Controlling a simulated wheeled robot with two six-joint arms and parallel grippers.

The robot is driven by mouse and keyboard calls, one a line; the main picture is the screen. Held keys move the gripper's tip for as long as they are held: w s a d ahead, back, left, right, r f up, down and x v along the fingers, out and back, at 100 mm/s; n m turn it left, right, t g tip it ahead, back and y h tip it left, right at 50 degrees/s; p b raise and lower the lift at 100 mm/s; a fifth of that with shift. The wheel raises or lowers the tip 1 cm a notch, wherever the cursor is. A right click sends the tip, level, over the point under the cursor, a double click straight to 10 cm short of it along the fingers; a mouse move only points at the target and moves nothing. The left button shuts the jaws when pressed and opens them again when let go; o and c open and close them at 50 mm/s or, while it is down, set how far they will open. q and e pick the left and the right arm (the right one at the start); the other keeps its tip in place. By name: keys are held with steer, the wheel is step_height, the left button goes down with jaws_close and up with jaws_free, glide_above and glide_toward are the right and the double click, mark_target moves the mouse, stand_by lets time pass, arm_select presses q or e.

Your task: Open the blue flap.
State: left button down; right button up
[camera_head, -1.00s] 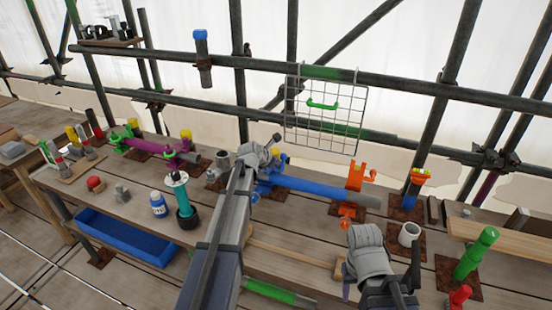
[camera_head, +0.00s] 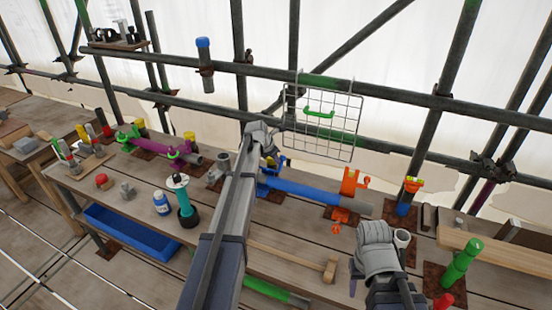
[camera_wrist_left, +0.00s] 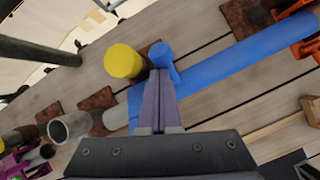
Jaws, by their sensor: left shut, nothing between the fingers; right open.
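The blue clamp with its flap (camera_head: 268,181) sits at the left end of the blue tube (camera_head: 312,192) on the bench. In the left wrist view a rounded blue piece (camera_wrist_left: 162,56) of it shows beside a yellow cap (camera_wrist_left: 123,61); more blue lies beside and partly behind my fingers. My left gripper (camera_wrist_left: 159,80) is shut and empty, its tips right at the blue clamp; I cannot tell whether they touch it. In the head view my left gripper (camera_head: 267,146) is over the clamp and partly hides it. My right gripper (camera_head: 376,243) is open, in front of the bench's right part.
An orange clamp (camera_head: 352,184) stands open at the tube's right end. A mallet (camera_head: 300,259) lies in front of the tube.

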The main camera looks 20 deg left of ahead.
arm_select(q)
steer(key=w+f+g, duration=0.1)
steer(key=w+g, duration=0.1)
steer(key=w, duration=0.5)
steer(key=shift+f, duration=0.15)
arm_select(e)
steer(key=shift+w+r, duration=0.35)
steer(key=shift+w, duration=0.1)
arm_select(q)
steer(key=shift+w+d, duration=0.1)
steer(key=shift+w, duration=0.15)
arm_select(e)
steer(key=shift+r, duration=0.1)
stand_by(0.3)
arm_select(q)
steer(key=d+p+v, duration=0.1)
steer(key=p+v, duration=0.6)
steer(key=shift+a+r, duration=0.4)
steer(key=shift+a, duration=0.1)
arm_select(e)
step_height(320, 180, up, 7)
